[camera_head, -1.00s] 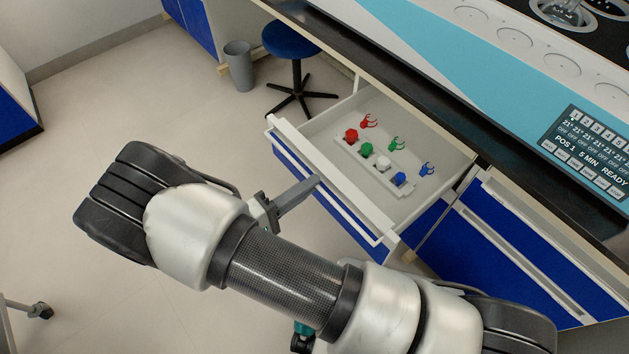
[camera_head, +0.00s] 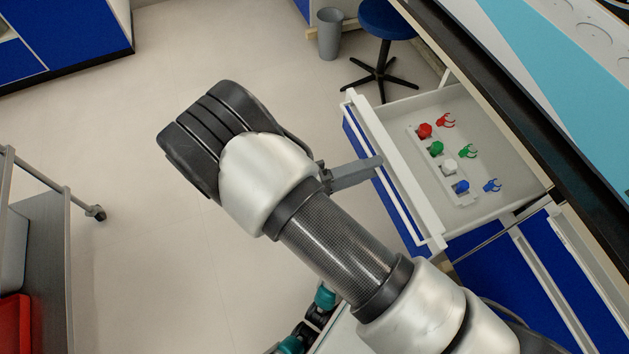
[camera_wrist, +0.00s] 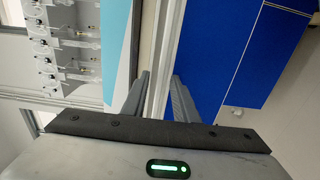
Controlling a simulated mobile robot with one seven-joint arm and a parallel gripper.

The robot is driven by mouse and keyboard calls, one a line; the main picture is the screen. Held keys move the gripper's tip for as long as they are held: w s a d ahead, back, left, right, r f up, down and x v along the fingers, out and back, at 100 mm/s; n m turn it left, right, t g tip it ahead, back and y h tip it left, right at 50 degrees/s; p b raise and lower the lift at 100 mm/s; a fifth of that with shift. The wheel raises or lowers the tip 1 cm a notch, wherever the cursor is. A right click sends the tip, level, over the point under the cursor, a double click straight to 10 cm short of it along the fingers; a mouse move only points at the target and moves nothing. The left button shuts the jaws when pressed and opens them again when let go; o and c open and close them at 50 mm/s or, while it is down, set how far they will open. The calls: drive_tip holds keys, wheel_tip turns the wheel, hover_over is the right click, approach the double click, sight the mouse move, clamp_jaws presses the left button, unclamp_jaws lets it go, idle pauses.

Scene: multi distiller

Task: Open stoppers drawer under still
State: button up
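The drawer (camera_head: 500,125) under the counter stands pulled out. Inside, a white rack (camera_head: 432,165) holds red, green, white and blue stoppers, with coloured clips beside it. A white handle rail (camera_head: 395,175) runs along its blue front. My gripper (camera_head: 375,165) reaches to the middle of that front from the left; only one finger shows clearly in the head view. In the wrist view, the two fingers of my gripper (camera_wrist: 160,85) lie on either side of the white handle rail (camera_wrist: 163,60) and look shut on it. The exact contact is partly hidden.
A blue stool (camera_head: 385,20) and a grey bin (camera_head: 329,35) stand behind the drawer. A closed blue cabinet front (camera_head: 500,265) adjoins it at the lower right. A grey cart (camera_head: 40,240) stands at the left.

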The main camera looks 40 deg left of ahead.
drive_tip(key=v, duration=1.7)
drive_tip(key=shift+p, duration=0.4)
drive_tip(key=shift+s, duration=0.1)
